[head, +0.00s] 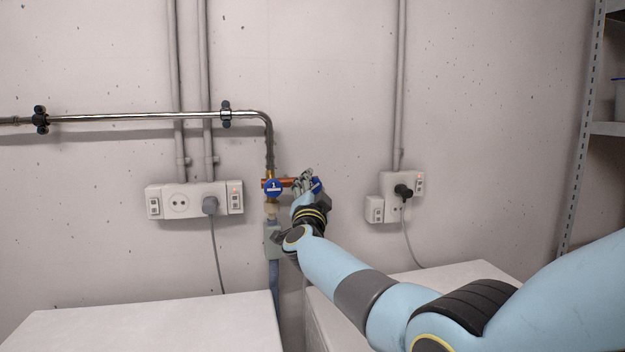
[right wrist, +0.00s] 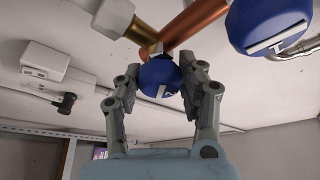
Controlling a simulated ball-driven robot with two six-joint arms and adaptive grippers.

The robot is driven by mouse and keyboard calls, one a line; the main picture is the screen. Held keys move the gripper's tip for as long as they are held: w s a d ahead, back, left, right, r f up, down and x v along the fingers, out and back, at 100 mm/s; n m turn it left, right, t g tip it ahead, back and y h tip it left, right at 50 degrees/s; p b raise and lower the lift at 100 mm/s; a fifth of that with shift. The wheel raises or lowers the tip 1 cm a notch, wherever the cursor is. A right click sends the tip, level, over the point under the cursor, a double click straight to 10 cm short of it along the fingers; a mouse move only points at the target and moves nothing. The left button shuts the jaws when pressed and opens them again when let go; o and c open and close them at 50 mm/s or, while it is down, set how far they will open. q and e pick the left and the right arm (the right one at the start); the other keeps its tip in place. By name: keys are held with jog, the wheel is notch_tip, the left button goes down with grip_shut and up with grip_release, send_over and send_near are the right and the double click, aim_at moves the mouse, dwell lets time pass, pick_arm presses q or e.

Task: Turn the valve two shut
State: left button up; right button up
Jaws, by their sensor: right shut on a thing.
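Two blue round valve knobs sit side by side on a copper pipe branch on the wall. Valve one (head: 273,187) faces me in the head view with its number 1 showing; it is at the upper right in the right wrist view (right wrist: 268,22). Valve two (head: 317,185) is to its right, partly hidden by my right gripper (head: 305,182). In the right wrist view, the valve two knob (right wrist: 158,74) lies between the two fingers, which are shut on it. A pale mark shows on its face, hard to read. My left gripper is not in view.
A steel pipe (head: 150,116) runs along the wall into the valves. Sockets with plugged cords are at left (head: 180,201) and right (head: 376,208). Two white machine tops (head: 150,325) stand below, with a narrow gap between. A metal shelf (head: 585,130) is at far right.

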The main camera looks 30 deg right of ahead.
jog(key=m+g+p, duration=0.1)
jog(key=m, duration=0.2)
jog(key=m+g+p, duration=0.1)
jog(key=m+p, duration=0.1)
jog(key=shift+m+h, duration=0.3)
jog(key=shift+m, duration=0.1)
jog(key=shift+m+g+p, duration=0.55)
jog(key=shift+m+g, duration=0.05)
jog(key=shift+m, duration=0.3)
jog(key=shift+f, duration=0.1)
jog(key=o, duration=1.2)
jog(key=v, duration=0.7)
jog(key=shift+s+a, duration=0.15)
jog(key=shift+s, duration=0.1)
